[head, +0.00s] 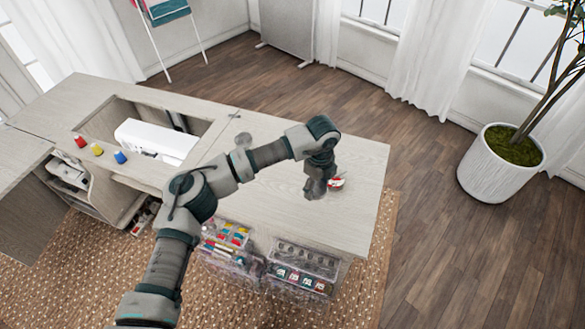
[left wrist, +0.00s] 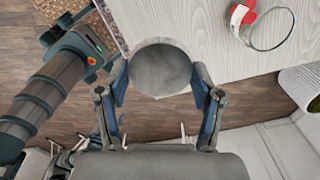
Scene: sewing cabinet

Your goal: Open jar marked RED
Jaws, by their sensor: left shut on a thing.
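My left gripper (head: 318,188) is low over the front right part of the pale cabinet top. In the left wrist view its two fingers (left wrist: 160,92) are closed around a round grey disc (left wrist: 160,68) that looks like a lid. A clear jar with a red and white label (left wrist: 243,16) stands apart from the disc, its round rim showing. In the head view a small red and white patch of the jar (head: 337,183) shows just right of the gripper, which partly hides it. The label's lettering is too small to read. My right gripper is not in view.
The cabinet top (head: 360,160) is clear to the right and ends at an edge. A small grey round thing (head: 243,140) is left of my arm. Red, yellow and blue spools (head: 98,149) and a white sewing machine (head: 155,138) are farther left. Clear drawers (head: 300,268) are in front.

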